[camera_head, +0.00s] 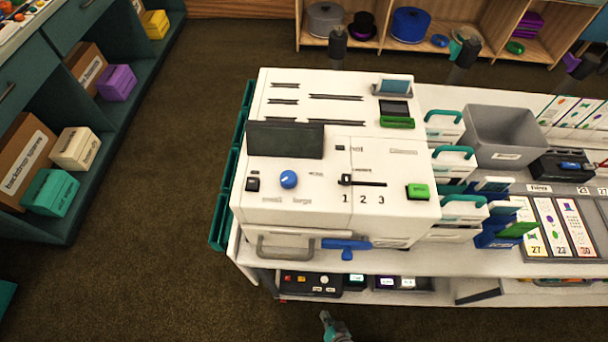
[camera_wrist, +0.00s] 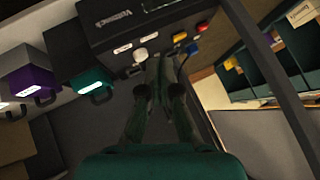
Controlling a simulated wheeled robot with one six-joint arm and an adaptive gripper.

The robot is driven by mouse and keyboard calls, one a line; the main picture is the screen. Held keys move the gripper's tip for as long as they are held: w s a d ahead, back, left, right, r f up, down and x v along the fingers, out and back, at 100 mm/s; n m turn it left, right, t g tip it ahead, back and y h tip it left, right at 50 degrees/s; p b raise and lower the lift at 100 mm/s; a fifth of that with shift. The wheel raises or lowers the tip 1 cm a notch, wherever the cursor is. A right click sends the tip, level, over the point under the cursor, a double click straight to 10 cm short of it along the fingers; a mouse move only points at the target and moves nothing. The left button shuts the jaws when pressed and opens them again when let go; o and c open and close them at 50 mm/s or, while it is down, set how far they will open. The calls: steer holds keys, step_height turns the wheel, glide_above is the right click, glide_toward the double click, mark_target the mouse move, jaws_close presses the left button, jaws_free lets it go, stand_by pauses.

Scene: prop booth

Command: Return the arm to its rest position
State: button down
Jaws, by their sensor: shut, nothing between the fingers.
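My gripper (camera_wrist: 165,62) shows in the middle of the wrist view, its two dark fingers reaching forward with the tips together. It is shut and nothing is held between the fingers. A small teal and grey part of my arm (camera_head: 334,327) shows at the bottom edge of the head view, in front of the white bench and apart from it. The rest of the arm is out of the head view.
A white machine (camera_head: 300,225) with a blue knob (camera_head: 288,179) stands on the bench. In the wrist view, a dark panel with coloured buttons (camera_wrist: 192,48) lies just beyond the fingers. Teal shelves (camera_head: 110,130) stand left. Open brown floor (camera_head: 150,250) lies between.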

steer(key=s+d+r+t+h, duration=0.1)
steer(key=s+d+r+t, duration=0.2)
steer(key=r, duration=0.7)
steer(key=s+d+r, duration=0.4)
steer(key=r, duration=0.7)
steer(key=s+d+r+n+t+h, duration=0.1)
steer(key=d+r, duration=0.1)
steer(key=r, duration=1.3)
steer(key=s+d+r+n+t+h, duration=0.1)
steer(key=r+t, duration=0.1)
steer(key=r, duration=1.4)
steer(key=shift+s+d+r+t+h, duration=0.25)
steer(key=shift+s+d+t+h, duration=0.05)
steer(key=shift+s+d+h, duration=0.1)
steer(key=shift+s, duration=0.1)
